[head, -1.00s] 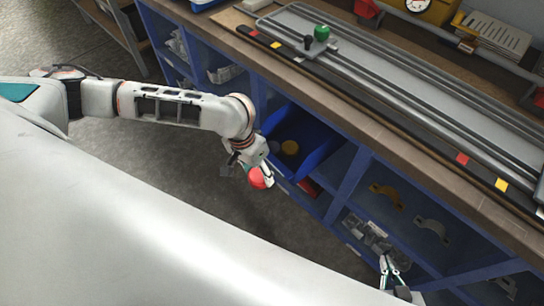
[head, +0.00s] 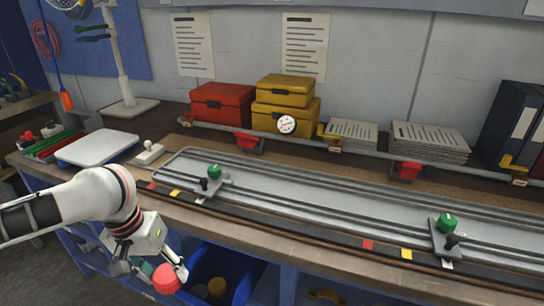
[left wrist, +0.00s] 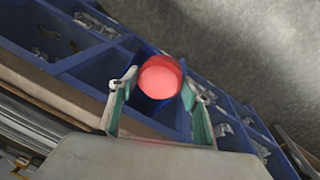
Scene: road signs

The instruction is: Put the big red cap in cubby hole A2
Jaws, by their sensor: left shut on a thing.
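The big red cap (head: 166,278) is held between the fingertips of my left gripper (head: 160,274), low at the front of the bench on the left side of the head view. In the left wrist view the red cap (left wrist: 160,77) sits between the two fingers of the left gripper (left wrist: 158,88), in front of the blue cubby shelf (left wrist: 95,65). In the head view the blue shelf (head: 262,288) runs under the worktop, mostly cut off by the frame. I cannot read cubby labels. My right gripper is not in view.
The worktop (head: 270,232) edge is just above my left gripper. A blue bin (head: 236,262) with a yellow round thing is right of the gripper. On top are a long metal rail (head: 310,195) with green knobs, red and yellow boxes (head: 222,103) and a white tray (head: 97,148).

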